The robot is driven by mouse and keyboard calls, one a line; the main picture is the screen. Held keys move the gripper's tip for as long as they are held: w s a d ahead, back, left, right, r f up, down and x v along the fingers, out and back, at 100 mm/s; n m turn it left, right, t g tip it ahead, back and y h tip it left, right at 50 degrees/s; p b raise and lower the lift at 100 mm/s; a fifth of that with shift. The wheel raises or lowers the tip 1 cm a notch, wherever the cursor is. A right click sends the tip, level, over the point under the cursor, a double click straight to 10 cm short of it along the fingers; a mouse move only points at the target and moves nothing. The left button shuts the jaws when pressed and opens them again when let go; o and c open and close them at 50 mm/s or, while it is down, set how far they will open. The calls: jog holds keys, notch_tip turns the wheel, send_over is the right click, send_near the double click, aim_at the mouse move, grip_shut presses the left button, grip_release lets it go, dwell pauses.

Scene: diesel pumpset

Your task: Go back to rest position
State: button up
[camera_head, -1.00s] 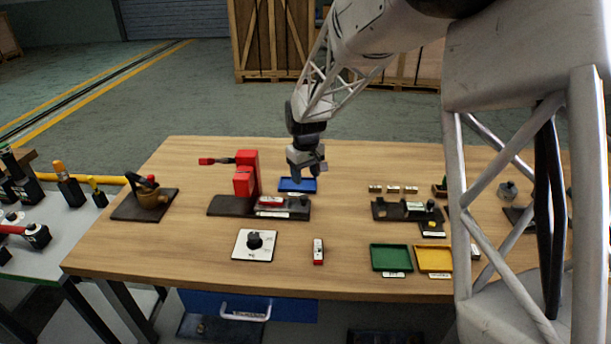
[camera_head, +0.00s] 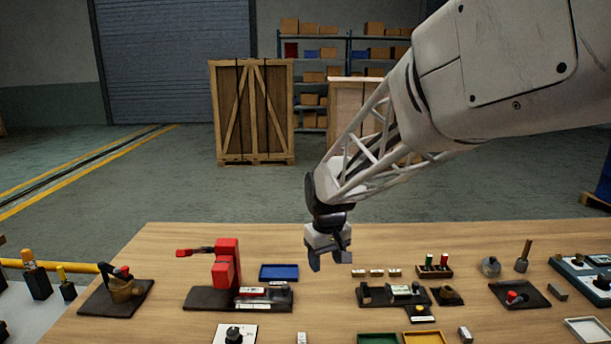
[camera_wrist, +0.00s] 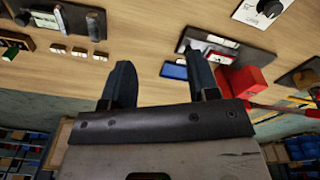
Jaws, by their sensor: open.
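My gripper (camera_head: 328,260) hangs above the far part of the wooden table (camera_head: 400,238), near its middle. Its fingers are apart and nothing is between them. In the wrist view the two dark fingers of my gripper (camera_wrist: 162,82) stand wide apart over bare table top. The arm reaches in from the upper right of the head view.
A red lever device (camera_head: 226,265) on a dark base and a blue tray (camera_head: 279,272) stand left of my gripper. Several small blocks (camera_head: 376,272) and a dark fixture (camera_head: 395,294) are to its right. Wooden crates (camera_head: 252,110) stand behind the table.

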jog(key=s+d+r+m, duration=0.1)
jog(key=s+d, duration=0.3)
jog(key=s, duration=0.6)
jog(key=s+d+r+m+t, duration=0.1)
jog(key=s+d, duration=0.4)
jog(key=s, duration=0.5)
jog(key=s+d+r+m, duration=0.2)
jog(key=s+d+m, duration=0.1)
jog(key=s, duration=0.7)
jog(key=shift+s+d+t, duration=0.25)
jog(key=shift+d+t, duration=0.15)
jog(key=shift+d, duration=0.45)
